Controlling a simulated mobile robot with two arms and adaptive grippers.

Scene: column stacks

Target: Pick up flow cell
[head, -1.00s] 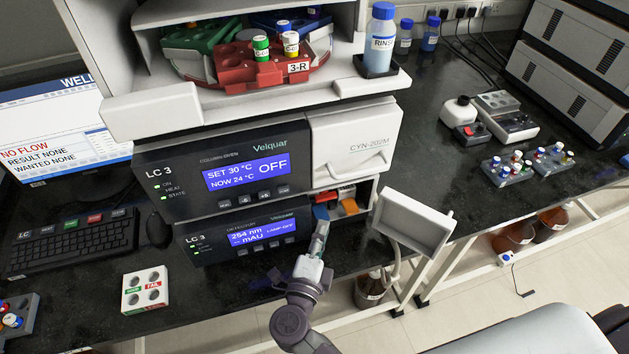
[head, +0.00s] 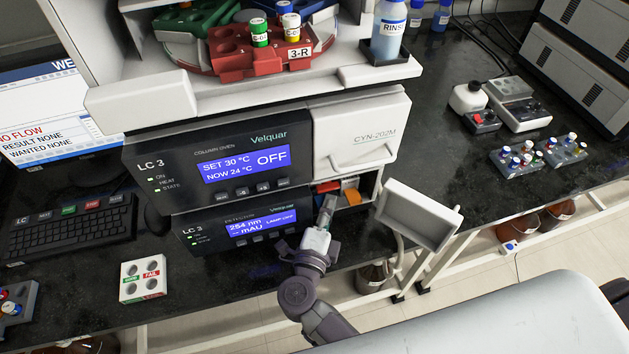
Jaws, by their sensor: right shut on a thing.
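The detector's open bay holds a red block (head: 327,187) and an orange block (head: 351,197), side by side; these look like flow cells. My right gripper (head: 327,205) is at the front of this bay, just below the red block. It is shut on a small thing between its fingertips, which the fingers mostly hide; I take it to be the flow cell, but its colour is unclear. My left gripper is not in view.
The bay's white door (head: 418,218) hangs open to the right of my gripper. The column oven (head: 215,165) sits directly above the bay. A white pass/fail rack (head: 143,278) stands at the front left, with bare dark bench between.

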